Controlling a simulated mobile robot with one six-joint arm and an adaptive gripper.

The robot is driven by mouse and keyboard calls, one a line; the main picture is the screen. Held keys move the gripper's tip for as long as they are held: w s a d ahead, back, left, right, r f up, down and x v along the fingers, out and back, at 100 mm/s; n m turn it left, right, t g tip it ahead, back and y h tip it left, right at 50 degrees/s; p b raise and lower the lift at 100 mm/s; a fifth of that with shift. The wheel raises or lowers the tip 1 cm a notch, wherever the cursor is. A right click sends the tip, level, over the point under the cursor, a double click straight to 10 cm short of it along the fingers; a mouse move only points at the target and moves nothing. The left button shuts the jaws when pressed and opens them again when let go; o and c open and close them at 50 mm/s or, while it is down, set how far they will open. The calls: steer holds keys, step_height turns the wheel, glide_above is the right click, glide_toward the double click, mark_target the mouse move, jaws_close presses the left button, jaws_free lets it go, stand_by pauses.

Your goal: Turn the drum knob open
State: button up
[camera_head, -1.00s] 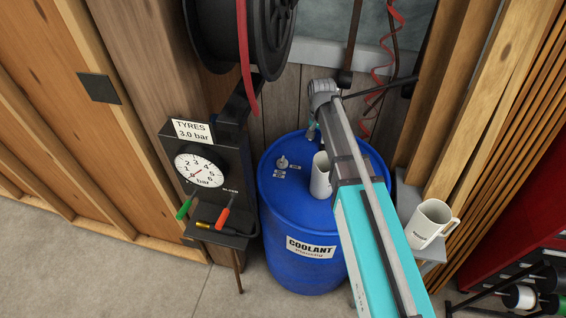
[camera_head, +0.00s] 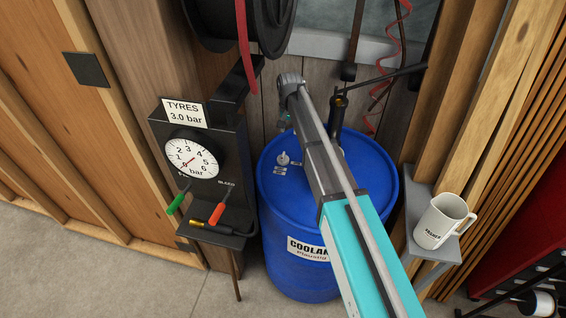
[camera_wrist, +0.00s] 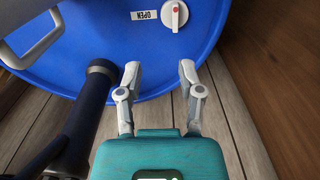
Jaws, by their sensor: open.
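The blue drum (camera_head: 300,240) with a coolant label stands upright at the middle of the head view. Its white knob (camera_head: 283,158) is on the top, left of my arm, with small labels beside it. In the wrist view the white knob (camera_wrist: 173,15) with a red dot is at the top edge, right of the OPEN label (camera_wrist: 144,15). My gripper (camera_wrist: 160,75) is open and empty, its fingertips apart from the knob, which lies beyond them. In the head view my arm hides much of the gripper.
A black hand pump (camera_head: 338,115) rises from the drum; its dark tube (camera_wrist: 98,80) is left of my fingers in the wrist view. A gauge box (camera_head: 195,155) stands left, a mug (camera_head: 438,222) on a shelf right.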

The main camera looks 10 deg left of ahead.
mark_target(283, 155)
steer(key=shift+w+a+f+b, duration=0.25)
steer(key=shift+w+a+f, duration=0.15)
steer(key=shift+a, duration=0.25)
steer(key=shift+w+a+f+b, duration=0.2)
steer(key=shift+w+a+f, duration=0.05)
steer(key=shift+a+f, duration=0.3)
steer(key=shift+f, duration=0.15)
step_height(283, 155, down, 13)
steer(key=b, duration=1.4)
steer(key=shift+f, duration=0.2)
jaws_close()
